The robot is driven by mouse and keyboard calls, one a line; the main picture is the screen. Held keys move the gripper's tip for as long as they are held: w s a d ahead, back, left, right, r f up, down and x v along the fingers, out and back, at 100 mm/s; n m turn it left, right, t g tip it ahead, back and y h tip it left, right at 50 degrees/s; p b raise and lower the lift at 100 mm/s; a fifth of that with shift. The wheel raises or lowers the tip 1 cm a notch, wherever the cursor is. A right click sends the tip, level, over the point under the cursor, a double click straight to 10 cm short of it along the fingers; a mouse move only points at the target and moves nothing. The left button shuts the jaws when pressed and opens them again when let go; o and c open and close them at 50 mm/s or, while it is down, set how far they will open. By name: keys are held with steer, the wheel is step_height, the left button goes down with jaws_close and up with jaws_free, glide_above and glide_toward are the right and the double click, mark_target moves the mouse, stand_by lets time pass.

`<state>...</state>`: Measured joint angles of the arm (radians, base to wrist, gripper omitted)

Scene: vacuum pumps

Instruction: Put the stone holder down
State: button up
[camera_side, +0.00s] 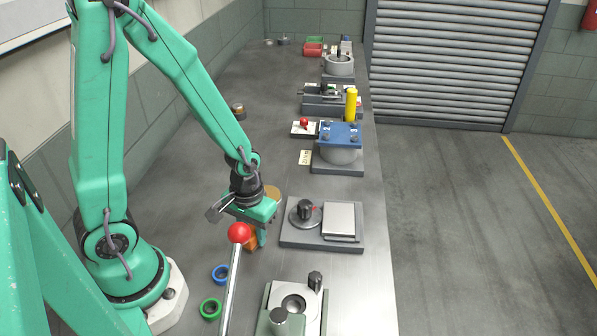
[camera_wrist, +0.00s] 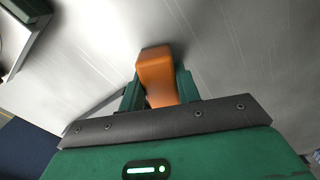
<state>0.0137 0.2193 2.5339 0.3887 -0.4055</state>
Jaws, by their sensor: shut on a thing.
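My gripper (camera_side: 258,236) points down over the metal bench, left of the plate with the black knob. It is shut on an orange block, which I take to be the stone holder (camera_wrist: 156,72). In the wrist view the block sits between the two green fingers and sticks out past their tips. In the side view a small orange part of the stone holder (camera_side: 250,243) shows beside the fingers, partly hidden by the red-ball lever. I cannot tell whether its lower end touches the bench.
A lever with a red ball (camera_side: 239,233) stands close in front of the gripper. A blue ring (camera_side: 220,274) and a green ring (camera_side: 210,308) lie nearby. A plate with a knob and square pad (camera_side: 339,220) is to the right. A tan disc (camera_side: 273,192) lies behind.

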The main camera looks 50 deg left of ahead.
steer(key=shift+f, duration=0.1)
steer(key=o, duration=1)
steer(key=shift+o, duration=0.2)
steer(key=shift+r, duration=3.9)
jaws_close()
